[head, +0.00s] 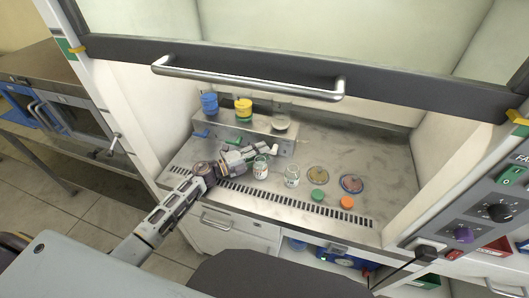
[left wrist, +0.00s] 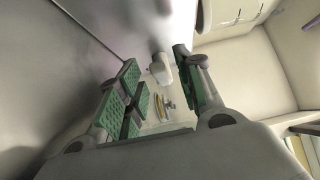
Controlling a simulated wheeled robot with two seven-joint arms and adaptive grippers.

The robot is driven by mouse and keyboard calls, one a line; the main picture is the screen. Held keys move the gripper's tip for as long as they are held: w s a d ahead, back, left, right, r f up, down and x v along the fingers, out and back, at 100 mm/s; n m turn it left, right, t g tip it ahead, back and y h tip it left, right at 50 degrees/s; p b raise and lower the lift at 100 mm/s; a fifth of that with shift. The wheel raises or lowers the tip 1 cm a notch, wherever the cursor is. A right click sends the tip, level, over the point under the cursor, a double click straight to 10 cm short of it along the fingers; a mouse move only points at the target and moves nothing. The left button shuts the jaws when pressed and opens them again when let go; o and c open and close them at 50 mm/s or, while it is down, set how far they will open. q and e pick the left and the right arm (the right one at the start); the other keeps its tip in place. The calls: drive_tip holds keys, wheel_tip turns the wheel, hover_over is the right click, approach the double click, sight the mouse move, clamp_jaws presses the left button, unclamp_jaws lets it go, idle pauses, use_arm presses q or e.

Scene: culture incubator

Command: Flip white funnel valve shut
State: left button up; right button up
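A steel manifold box (head: 225,128) stands at the back of the cabinet floor. It carries a blue funnel cup (head: 209,104), a yellow one (head: 243,108) and, at its right end, a low white funnel (head: 281,123). A blue valve handle (head: 201,134) shows on the box front at left. My left gripper (head: 262,150) is in front of the box, below the white funnel; its fingers hide part of the front, and the white valve is not clear. In the left wrist view the green-padded fingers are apart, with a small white part (left wrist: 160,69) showing beyond, between the tips.
Two glass jars (head: 261,168) (head: 292,176) stand just right of my gripper. Two dishes (head: 317,173) (head: 351,184), a green lid (head: 318,200) and an orange lid (head: 347,202) lie further right. The sash handle (head: 250,80) crosses above. The cabinet floor's far right is clear.

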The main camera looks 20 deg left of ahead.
use_arm(q)
drive_tip(key=shift+v, duration=5.15)
use_arm(e)
drive_tip(key=shift+w, duration=0.1)
use_arm(q)
drive_tip(key=shift+d+r, duration=0.1)
drive_tip(key=shift+r, duration=0.05)
use_arm(e)
drive_tip(key=shift+r, duration=0.15)
use_arm(q)
wheel_tip(320, 180, up, 9)
drive_tip(key=p, duration=0.9)
use_arm(e)
drive_tip(key=s+a+r, duration=0.1)
drive_tip(key=a+r, duration=0.2)
drive_tip(key=r, duration=0.6)
use_arm(q)
drive_tip(key=shift+r+p, duration=0.2)
drive_tip(key=shift+p, duration=0.1)
use_arm(e)
drive_tip(key=shift+r, duration=0.1)
